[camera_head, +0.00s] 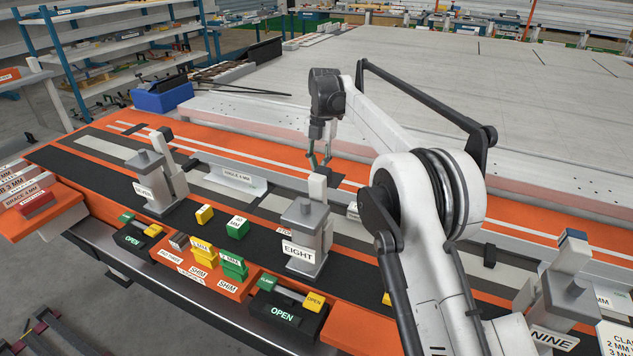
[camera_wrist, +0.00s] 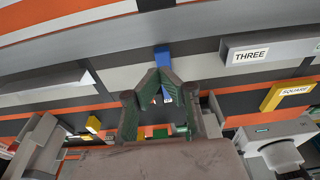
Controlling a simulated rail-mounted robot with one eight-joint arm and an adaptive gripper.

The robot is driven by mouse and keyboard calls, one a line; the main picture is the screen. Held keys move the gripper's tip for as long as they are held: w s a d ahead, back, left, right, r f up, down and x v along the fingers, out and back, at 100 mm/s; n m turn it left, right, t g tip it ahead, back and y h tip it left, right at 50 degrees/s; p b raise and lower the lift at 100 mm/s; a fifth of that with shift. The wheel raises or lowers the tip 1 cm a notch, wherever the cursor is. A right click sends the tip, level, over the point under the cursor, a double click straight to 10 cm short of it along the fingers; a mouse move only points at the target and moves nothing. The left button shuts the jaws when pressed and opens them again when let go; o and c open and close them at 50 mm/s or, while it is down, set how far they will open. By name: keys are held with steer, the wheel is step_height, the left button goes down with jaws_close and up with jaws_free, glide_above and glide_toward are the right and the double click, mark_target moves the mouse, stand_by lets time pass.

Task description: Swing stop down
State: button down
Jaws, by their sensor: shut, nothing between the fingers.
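My gripper (camera_head: 319,164) points down just above the upright grey piece (camera_head: 317,188) on the station labelled EIGHT (camera_head: 300,250). In the wrist view its fingers (camera_wrist: 158,74) meet at the tips, with nothing held. A blue piece (camera_wrist: 162,54) shows beyond and between the fingers in the wrist view; I cannot tell whether they touch it. A small red label (camera_head: 284,232) lies left of the EIGHT station, partly hidden. I cannot tell for sure which piece is the stop.
Another station (camera_head: 158,185) stands to the left, and one labelled NINE (camera_head: 553,305) to the right. Yellow and green shims (camera_head: 232,262) sit in front. A block labelled THREE (camera_wrist: 250,55) and a yellow SQUARE block (camera_wrist: 288,95) show in the wrist view. A wide pale table (camera_head: 480,90) lies behind.

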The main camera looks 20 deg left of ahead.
steer(key=shift+w+r, duration=0.15)
steer(key=shift+r, duration=0.8)
steer(key=shift+w+r, duration=0.1)
steer(key=shift+r, duration=0.8)
